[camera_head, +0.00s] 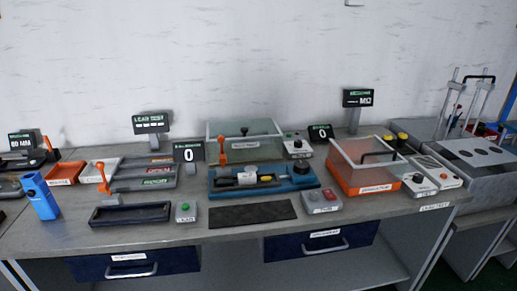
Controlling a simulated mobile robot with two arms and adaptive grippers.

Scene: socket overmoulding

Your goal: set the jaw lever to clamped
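Two upright orange-handled levers stand on the bench. One lever (222,149) is at the left end of a blue fixture (265,191) in the middle. The other lever (102,172) is at the left end of a grey unit (150,185) with a green-lit label. I cannot tell from the labels which one is the jaw lever, or whether its position counts as clamped. The blue fixture holds a dark elongated part and a black round knob. Neither of my grippers is in view.
A clear-lidded orange box (365,188) stands right of the fixture. A black mat (252,214) and a dark tray (130,215) lie in front. A blue bottle-like object (40,197) stands at left. Small button boxes (322,200) and display signs (188,152) are spread around.

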